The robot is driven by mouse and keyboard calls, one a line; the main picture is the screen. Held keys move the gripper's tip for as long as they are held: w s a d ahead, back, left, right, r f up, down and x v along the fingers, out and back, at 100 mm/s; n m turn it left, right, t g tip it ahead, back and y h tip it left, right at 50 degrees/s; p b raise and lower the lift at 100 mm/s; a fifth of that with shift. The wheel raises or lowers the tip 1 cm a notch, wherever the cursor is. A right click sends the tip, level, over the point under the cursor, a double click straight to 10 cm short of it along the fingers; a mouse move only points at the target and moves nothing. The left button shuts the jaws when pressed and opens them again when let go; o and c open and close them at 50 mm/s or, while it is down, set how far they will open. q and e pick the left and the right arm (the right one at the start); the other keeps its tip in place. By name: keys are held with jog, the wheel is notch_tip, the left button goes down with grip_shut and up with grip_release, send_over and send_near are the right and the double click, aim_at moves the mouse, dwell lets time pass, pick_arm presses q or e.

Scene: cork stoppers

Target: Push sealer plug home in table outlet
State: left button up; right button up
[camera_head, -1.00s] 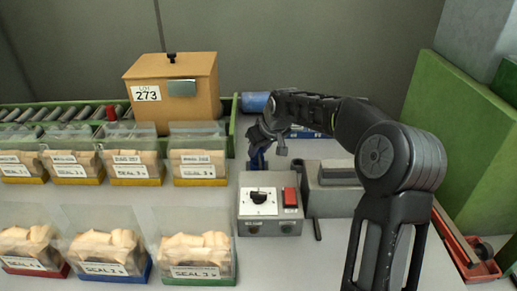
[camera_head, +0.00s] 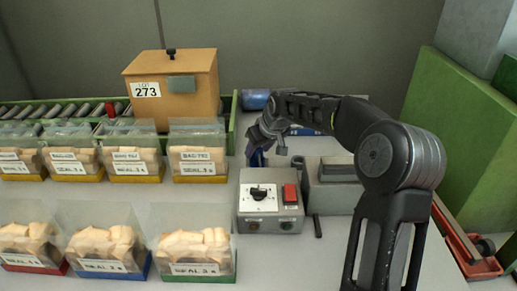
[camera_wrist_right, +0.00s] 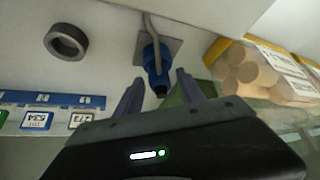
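In the right wrist view a blue plug (camera_wrist_right: 153,61) with a black end stands over a square grey plate (camera_wrist_right: 173,46) on the pale table top. A grey cable meets it from the picture's top. My right gripper (camera_wrist_right: 158,82) is open, its two fingers apart on either side of the plug's black end, with gaps showing. Whether the plug is fully seated in the plate cannot be told. In the head view my right gripper (camera_head: 268,150) is behind the grey switch box, pointing down; the plug cannot be clearly made out there. My left gripper is out of view.
A grey box with a black knob and red switch (camera_head: 271,201) stands in front of my right gripper. A tan box (camera_head: 200,98) and several bins of stoppers (camera_head: 198,254) fill the left. A dark ring (camera_wrist_right: 66,41) lies near the plate.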

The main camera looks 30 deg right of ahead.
jog(key=shift+o, duration=0.4)
jog(key=v, duration=0.7)
jog(key=shift+s+r, duration=0.2)
jog(key=shift+r, duration=0.1)
dwell(0.5)
